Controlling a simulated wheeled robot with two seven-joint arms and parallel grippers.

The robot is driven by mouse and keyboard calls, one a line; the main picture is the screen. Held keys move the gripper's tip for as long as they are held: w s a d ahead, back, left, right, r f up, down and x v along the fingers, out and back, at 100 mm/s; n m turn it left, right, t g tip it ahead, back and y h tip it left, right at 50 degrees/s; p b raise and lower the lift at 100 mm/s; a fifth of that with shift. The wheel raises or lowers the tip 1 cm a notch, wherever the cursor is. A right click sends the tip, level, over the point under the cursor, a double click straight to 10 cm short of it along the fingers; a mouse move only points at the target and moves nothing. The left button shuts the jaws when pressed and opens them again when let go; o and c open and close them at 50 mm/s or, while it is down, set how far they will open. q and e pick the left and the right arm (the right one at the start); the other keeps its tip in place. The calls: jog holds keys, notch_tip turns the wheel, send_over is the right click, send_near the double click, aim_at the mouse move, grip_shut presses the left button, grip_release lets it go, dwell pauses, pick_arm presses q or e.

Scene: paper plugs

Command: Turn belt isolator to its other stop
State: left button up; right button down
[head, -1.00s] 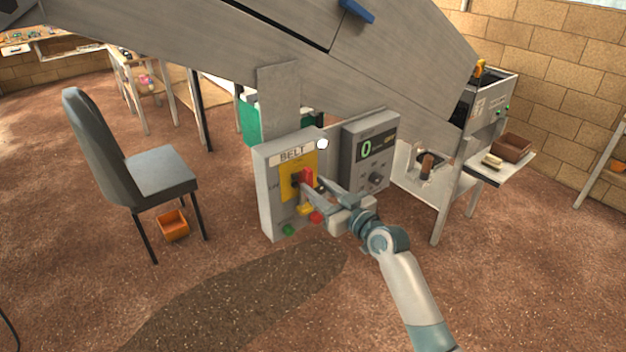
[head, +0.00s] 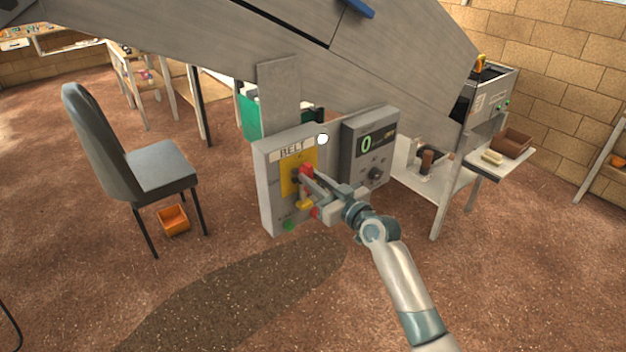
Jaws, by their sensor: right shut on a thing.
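The belt isolator is a red handle (head: 305,170) on a yellow plate (head: 287,184), on the grey box labelled BELT (head: 268,205). My right gripper (head: 308,177) comes in from the lower right and is shut on the red handle. Its fingers and wrist hide part of the handle and the lower right of the box. A green button (head: 289,225), a yellow part (head: 304,204) and a red button (head: 315,212) show below the plate. My left gripper is not in view.
A grey box with a display reading 0 and a knob (head: 375,173) is right of the isolator box. The large grey machine body (head: 300,40) overhangs both. A chair (head: 150,170) and an orange bin (head: 173,220) stand left. The floor in front is clear.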

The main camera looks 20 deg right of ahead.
jog(key=shift+f+n, duration=0.1)
jog(key=shift+n, duration=0.2)
jog(key=n+b, duration=0.1)
jog(key=n, duration=1)
jog(key=a+n+b, duration=0.1)
jog(key=n, duration=0.5)
jog(key=shift+s+f+b, duration=0.15)
jog(key=shift+f+b, duration=0.2)
jog(key=shift+f, duration=0.05)
jog(key=shift+n, duration=0.3)
jog(key=c, duration=1.7)
grip_release()
jog(key=shift+s+d, duration=0.1)
